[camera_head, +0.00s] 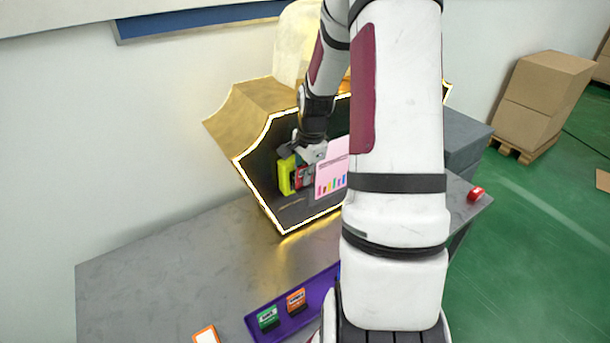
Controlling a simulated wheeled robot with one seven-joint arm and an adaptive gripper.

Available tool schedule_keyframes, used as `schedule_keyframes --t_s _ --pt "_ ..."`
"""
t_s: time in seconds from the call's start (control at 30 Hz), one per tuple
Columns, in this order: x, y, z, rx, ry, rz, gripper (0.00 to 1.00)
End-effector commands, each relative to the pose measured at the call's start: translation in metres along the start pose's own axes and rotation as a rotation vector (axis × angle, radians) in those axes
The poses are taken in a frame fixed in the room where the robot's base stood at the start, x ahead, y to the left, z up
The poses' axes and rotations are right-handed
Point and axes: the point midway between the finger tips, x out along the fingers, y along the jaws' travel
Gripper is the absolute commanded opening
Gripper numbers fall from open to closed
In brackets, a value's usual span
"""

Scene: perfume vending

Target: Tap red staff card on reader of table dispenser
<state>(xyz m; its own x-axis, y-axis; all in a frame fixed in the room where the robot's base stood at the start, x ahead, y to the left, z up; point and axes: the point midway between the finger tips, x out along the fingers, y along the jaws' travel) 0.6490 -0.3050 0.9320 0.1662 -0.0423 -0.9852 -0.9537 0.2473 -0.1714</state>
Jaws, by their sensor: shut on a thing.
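The gold table dispenser (248,98) stands at the back of the grey table, with a dark front and a glowing edge. My gripper (303,165) is in front of its dark face, at the left part. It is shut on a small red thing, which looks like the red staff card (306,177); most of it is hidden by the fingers. A bright yellow-green block (286,176), possibly the reader, is just left of the red card. I cannot tell whether card and block touch. A pink panel with coloured bars (330,172) is right of the gripper.
A purple tray (285,329) at the front holds a green card (268,317) and an orange card (296,300). An orange-edged white card (206,335) lies left of it. A red object (476,194) sits at the table's right. My arm hides the dispenser's right part.

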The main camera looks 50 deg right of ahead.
Motion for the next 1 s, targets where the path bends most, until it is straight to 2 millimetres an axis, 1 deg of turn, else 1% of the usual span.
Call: schedule_keyframes --t_s 0.17,1.0 --pt "-0.002 0.006 0.000 0.000 -0.001 0.002 0.00" --pt "-0.016 0.082 0.000 0.001 -0.001 0.002 0.00"
